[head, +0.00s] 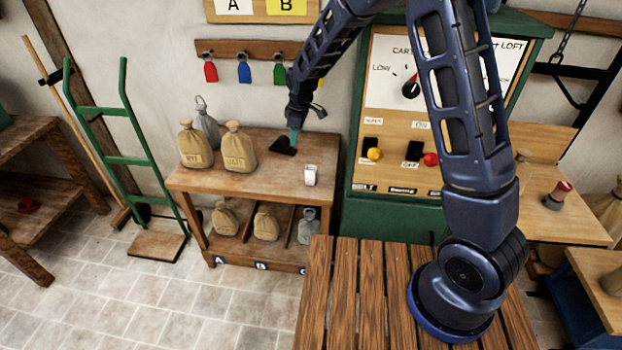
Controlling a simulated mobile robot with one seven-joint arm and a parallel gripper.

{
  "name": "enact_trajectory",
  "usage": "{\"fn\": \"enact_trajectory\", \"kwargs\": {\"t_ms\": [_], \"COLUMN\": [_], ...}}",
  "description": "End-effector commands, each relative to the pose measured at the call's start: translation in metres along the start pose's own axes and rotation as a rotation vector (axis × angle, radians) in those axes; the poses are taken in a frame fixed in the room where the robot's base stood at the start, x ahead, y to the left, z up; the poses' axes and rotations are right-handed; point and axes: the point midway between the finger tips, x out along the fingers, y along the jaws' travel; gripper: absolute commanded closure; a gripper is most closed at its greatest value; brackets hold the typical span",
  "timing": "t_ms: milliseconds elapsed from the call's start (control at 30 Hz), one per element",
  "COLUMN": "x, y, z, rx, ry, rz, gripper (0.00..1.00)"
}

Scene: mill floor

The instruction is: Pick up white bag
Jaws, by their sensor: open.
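A dark object (283,146) lies on the bench below my gripper. Two tan bags, one left (225,218) and one middle (266,223), sit on the lower shelf. A green hand truck (125,160) stands left of the bench. A green control cabinet (385,218) stands right. The bench's front middle is clear.

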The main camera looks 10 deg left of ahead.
Motion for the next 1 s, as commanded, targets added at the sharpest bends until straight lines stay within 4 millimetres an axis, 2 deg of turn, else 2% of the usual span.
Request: {"fn": "enact_trajectory", "kwargs": {"t_ms": [33, 100, 300, 467, 667, 1000], "x": [0.021, 0.044, 0.089, 0.104, 0.116, 0.157], "y": [0.003, 0.008, 0.016, 0.018, 0.017, 0.013], "z": [0.009, 0.022, 0.049, 0.059, 0.063, 0.068], "rx": [0.004, 0.007, 0.014, 0.015, 0.015, 0.014], "ry": [-0.027, -0.059, -0.121, -0.142, -0.146, -0.146], "rz": [-0.017, -0.037, -0.074, -0.086, -0.089, -0.089], "gripper": [0.42, 0.42, 0.42, 0.42, 0.42, 0.42]}}
